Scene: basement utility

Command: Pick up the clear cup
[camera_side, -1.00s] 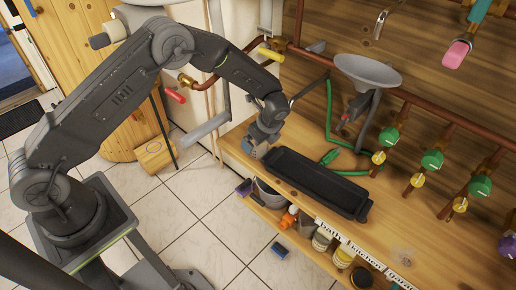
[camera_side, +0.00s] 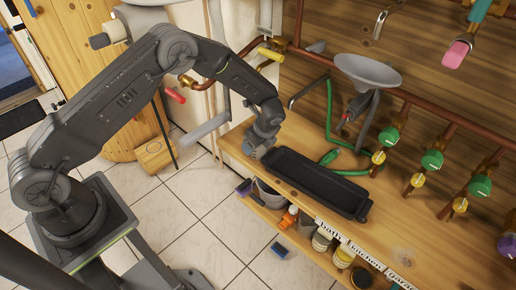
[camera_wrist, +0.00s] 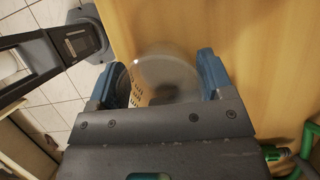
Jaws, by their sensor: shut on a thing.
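The clear cup (camera_wrist: 165,74) is see-through and round in the wrist view. It sits between the two blue fingers of my gripper (camera_wrist: 160,82), which is shut on it from both sides. In the side view my gripper (camera_side: 257,148) is low at the left end of the wooden bench, beside the black tray. The cup is too small and hidden to make out there. I cannot tell whether its base touches the bench top.
A long black tray (camera_side: 318,184) lies on the bench (camera_side: 388,228) just right of my gripper. A green hose (camera_side: 329,120) and a grey funnel (camera_side: 367,71) are behind it. Pipes with green valves (camera_side: 389,136) run along the wall. Bottles (camera_side: 321,240) stand on the shelf below.

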